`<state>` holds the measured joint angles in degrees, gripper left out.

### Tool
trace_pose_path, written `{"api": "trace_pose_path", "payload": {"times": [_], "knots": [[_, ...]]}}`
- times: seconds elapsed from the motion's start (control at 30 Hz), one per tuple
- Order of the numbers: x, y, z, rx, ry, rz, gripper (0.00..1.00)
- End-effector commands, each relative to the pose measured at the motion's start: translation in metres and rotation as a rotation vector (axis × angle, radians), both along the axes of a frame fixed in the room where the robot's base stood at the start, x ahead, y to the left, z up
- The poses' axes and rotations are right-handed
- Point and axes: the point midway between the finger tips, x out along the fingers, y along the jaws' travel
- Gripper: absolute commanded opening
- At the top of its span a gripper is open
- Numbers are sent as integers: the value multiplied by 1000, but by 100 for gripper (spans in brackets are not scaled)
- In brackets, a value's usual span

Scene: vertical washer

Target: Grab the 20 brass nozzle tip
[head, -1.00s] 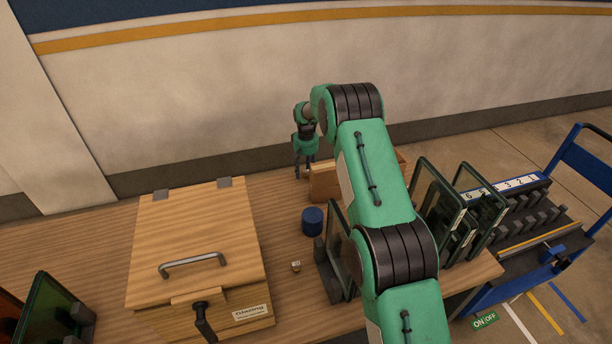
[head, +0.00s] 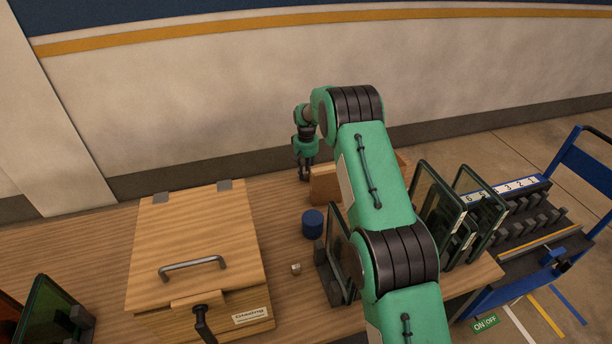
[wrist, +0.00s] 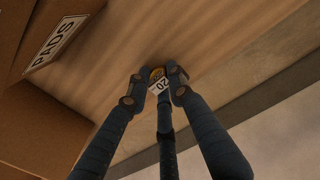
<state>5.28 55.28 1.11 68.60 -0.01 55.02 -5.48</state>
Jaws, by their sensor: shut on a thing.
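The brass nozzle tip (wrist: 157,74) shows between my fingertips in the wrist view, with a white label reading "20" on it. My gripper (wrist: 158,88) is shut on it, with fingers on both sides and one in front. In the head view my gripper (head: 305,176) points down at the back of the wooden table, just left of a brown box. The nozzle tip is hidden or too small to make out there. In the wrist view the tip is at or close to the table surface; I cannot tell whether it touches.
A brown box (head: 324,186) labelled "PADS" stands right beside my gripper. A blue cylinder (head: 312,222), a small labelled piece (head: 296,269) and dark glass panes (head: 340,250) are nearer. A wooden lidded box (head: 195,245) stands left. A blue cart (head: 550,240) is at right.

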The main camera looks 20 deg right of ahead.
Motion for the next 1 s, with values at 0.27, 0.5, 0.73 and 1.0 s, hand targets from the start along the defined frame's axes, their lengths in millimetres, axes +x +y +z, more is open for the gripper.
{"api": "trace_pose_path", "payload": {"times": [0.27,0.5,0.73,1.0], "knots": [[1,0,34,0,-2,0,0],[1,0,71,0,-2,0,0],[1,0,93,0,0,0,0],[0,0,96,0,0,0,0]]}}
